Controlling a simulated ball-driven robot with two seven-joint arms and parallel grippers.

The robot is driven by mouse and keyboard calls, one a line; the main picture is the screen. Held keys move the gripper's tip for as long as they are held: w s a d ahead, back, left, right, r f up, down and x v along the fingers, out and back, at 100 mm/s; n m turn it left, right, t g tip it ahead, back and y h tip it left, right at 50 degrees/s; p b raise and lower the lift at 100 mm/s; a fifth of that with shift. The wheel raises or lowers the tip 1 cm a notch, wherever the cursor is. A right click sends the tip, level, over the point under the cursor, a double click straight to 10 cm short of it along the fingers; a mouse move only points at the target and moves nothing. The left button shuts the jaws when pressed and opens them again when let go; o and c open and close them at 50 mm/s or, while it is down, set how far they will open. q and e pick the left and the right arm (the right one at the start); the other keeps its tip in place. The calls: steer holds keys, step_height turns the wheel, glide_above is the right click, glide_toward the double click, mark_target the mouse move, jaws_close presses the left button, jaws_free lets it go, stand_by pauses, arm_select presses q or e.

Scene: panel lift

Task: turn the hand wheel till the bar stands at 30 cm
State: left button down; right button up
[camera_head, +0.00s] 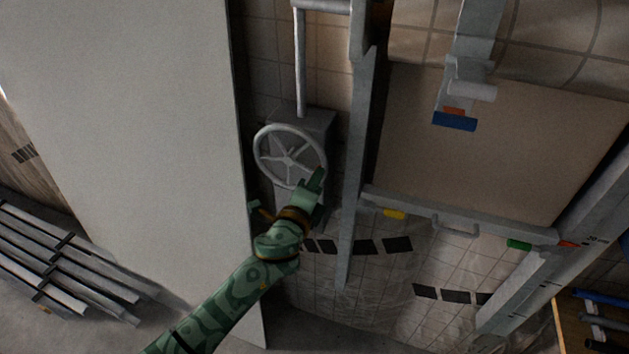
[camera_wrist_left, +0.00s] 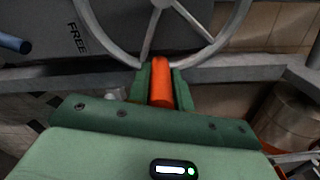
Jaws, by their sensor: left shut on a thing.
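The grey spoked hand wheel (camera_head: 291,156) is on a grey box on the wall, left of a tall post. My left gripper (camera_head: 317,184) is at the wheel's lower right rim. In the left wrist view the wheel's rim (camera_wrist_left: 108,52) is ahead, and my fingers are shut on its orange handle (camera_wrist_left: 161,82). The grey bar (camera_head: 480,218) runs across under a beige panel (camera_head: 490,150). A small orange mark (camera_head: 568,243) is at the bar's right end, by a scale post (camera_head: 592,222). A "20" shows there; the exact reading is too small to tell. My right gripper is out of view.
A large pale board (camera_head: 130,120) stands left of the wheel. Metal bars (camera_head: 60,260) lie on a rack at the lower left. The left wrist view shows "FREE" (camera_wrist_left: 77,38) and a blue rod (camera_wrist_left: 14,42).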

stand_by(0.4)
arm_select(q)
steer(key=c, duration=1.3)
jaws_free()
steer(key=shift+w+f, duration=0.1)
steer(key=shift+o, duration=0.2)
steer(key=v, duration=1.6)
